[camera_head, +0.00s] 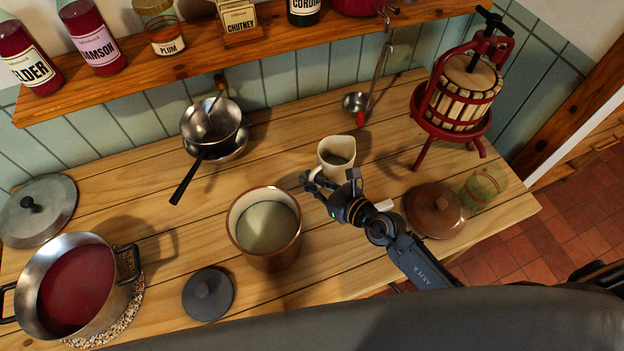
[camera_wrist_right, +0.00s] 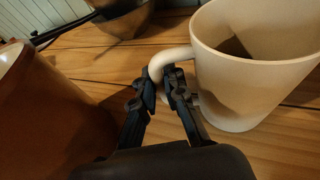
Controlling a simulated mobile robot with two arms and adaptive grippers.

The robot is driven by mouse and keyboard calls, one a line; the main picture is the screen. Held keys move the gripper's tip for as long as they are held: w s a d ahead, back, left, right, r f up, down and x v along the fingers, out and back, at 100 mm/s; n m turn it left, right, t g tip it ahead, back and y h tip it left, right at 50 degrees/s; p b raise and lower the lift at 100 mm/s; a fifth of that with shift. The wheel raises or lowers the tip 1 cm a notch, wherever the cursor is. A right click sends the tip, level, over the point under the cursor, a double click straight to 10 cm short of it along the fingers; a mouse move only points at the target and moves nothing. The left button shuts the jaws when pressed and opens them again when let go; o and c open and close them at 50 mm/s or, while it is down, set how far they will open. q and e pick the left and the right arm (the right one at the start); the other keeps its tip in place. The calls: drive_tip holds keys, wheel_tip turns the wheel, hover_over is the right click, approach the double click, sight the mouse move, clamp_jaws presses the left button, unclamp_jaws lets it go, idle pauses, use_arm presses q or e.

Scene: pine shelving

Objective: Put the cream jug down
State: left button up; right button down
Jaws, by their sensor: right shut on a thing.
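The cream jug (camera_head: 337,154) is near the middle of the pine worktop, upright, with a dark content inside. In the right wrist view the jug (camera_wrist_right: 235,85) fills the upper right, with its handle (camera_wrist_right: 168,62) toward my fingers. My right gripper (camera_head: 316,186) reaches in from the lower right. In the wrist view my right gripper (camera_wrist_right: 165,88) is shut on the jug's handle. The jug's base looks at or very close to the wood; I cannot tell if it touches. My left gripper is not in view.
A brown crock (camera_head: 265,228) stands just left of my right gripper. A brown lid (camera_head: 434,210), a green glass (camera_head: 484,187) and a red fruit press (camera_head: 462,90) are to the right. Steel pans (camera_head: 212,124) stand back left, a pot (camera_head: 78,285) front left.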

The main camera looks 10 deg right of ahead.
drive_tip(key=c, duration=1.4)
unclamp_jaws()
drive_tip(key=shift+r, duration=0.15)
drive_tip(key=b+v, duration=0.1)
drive_tip(key=v, duration=1.1)
drive_tip(key=shift+d, duration=0.1)
